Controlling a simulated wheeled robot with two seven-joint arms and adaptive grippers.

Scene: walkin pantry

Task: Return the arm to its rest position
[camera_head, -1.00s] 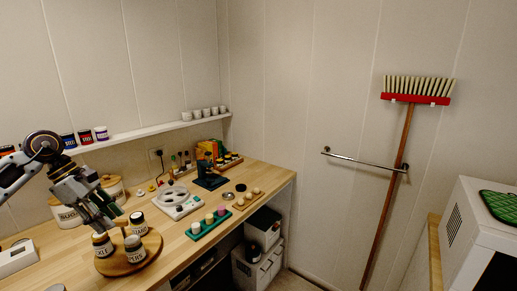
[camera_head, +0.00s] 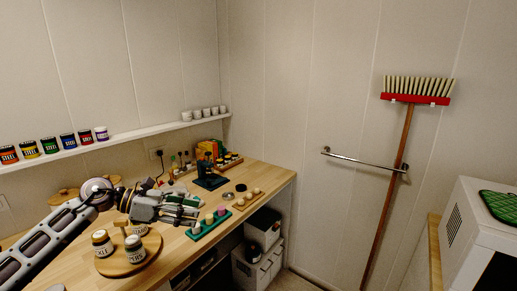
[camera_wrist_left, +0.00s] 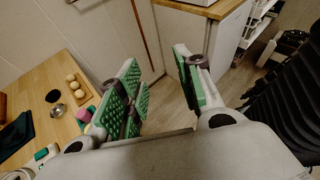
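My left gripper (camera_head: 190,210) reaches in from the left in the head view, over the wooden counter, pointing right. In the left wrist view its two green-padded fingers (camera_wrist_left: 160,92) stand wide apart with nothing between them. The floor shows through the gap. Jars (camera_head: 134,249) stand on that board. My right gripper is not in view.
The wooden counter (camera_head: 262,176) holds a dark stand (camera_head: 209,178) and a small board with round pale items (camera_head: 246,201). A shelf (camera_head: 130,134) with several jars and white cups runs along the wall. A broom (camera_head: 400,150) hangs at the right. The floor in the middle is clear.

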